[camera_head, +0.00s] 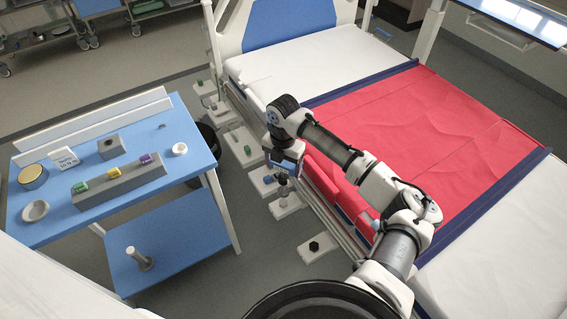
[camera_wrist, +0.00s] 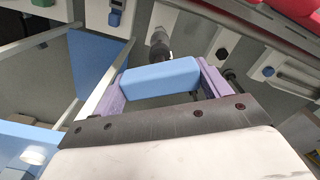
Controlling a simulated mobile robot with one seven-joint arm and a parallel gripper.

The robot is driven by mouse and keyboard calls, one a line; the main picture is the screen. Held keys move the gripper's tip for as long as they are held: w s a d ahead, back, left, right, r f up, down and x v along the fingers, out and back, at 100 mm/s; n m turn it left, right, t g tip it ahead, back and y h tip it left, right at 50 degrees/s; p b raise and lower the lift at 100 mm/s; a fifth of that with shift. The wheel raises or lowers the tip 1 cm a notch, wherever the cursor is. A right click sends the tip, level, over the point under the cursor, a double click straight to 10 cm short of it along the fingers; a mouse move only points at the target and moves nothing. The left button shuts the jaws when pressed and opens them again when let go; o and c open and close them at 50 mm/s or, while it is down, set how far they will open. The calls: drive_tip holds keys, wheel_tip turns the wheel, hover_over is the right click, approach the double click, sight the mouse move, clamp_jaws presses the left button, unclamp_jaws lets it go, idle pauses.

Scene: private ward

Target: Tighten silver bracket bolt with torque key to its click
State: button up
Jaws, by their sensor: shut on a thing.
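My gripper (camera_head: 284,160) is at the bed's near side, above the row of white brackets. In the wrist view its purple fingers (camera_wrist: 160,80) are shut on a blue block-shaped handle (camera_wrist: 160,76), which looks like the torque key's. In the head view a grey-dark upright part (camera_head: 283,181) stands below the gripper over a white bracket (camera_head: 289,204). Whether key and bolt touch is hidden.
A blue table (camera_head: 190,180) at left holds a grey rack (camera_head: 120,185) with green, yellow and purple blocks. The bed (camera_head: 440,120) blocks the right side.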

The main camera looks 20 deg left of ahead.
sight(283, 177)
drive_tip(key=shift+r, duration=0.2)
drive_tip(key=shift+f+b, duration=1.3)
drive_tip(key=shift+f, duration=1.1)
drive_tip(key=n+b, duration=0.2)
drive_tip(key=n, duration=0.3)
drive_tip(key=shift+f, duration=0.1)
drive_tip(key=n+b, duration=0.1)
drive_tip(key=n, duration=0.4)
drive_tip(key=shift+f+b, duration=0.45)
drive_tip(key=shift+b, duration=0.05)
drive_tip(key=shift+f, duration=0.4)
